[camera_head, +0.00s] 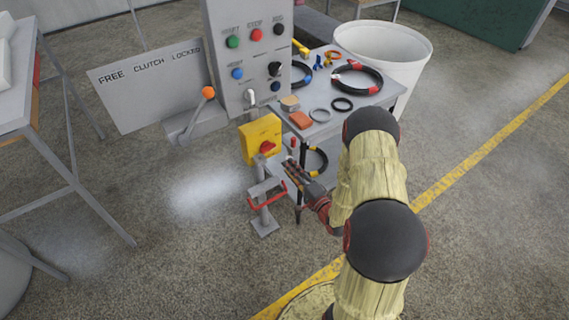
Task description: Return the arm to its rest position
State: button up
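My arm reaches forward from the bottom right of the head view, wrapped in a pale yellow cover with black joints. My gripper (294,172) is at its far end, low in front of the table and just right of a grey stand with a red bar (266,198). The gripper is small in the picture. I cannot tell whether its fingers are open or shut, or whether it touches the stand. No held object can be made out.
A control panel (256,98) with buttons and a yellow switch box (261,138) stands just behind the gripper. An orange-knobbed lever (208,93) is at its left. The table (385,95) holds hoses and small parts. A white bin (400,50) stands behind. Floor is open at right.

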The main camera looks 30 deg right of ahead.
jog(key=shift+s, duration=0.3)
dwell(0.4)
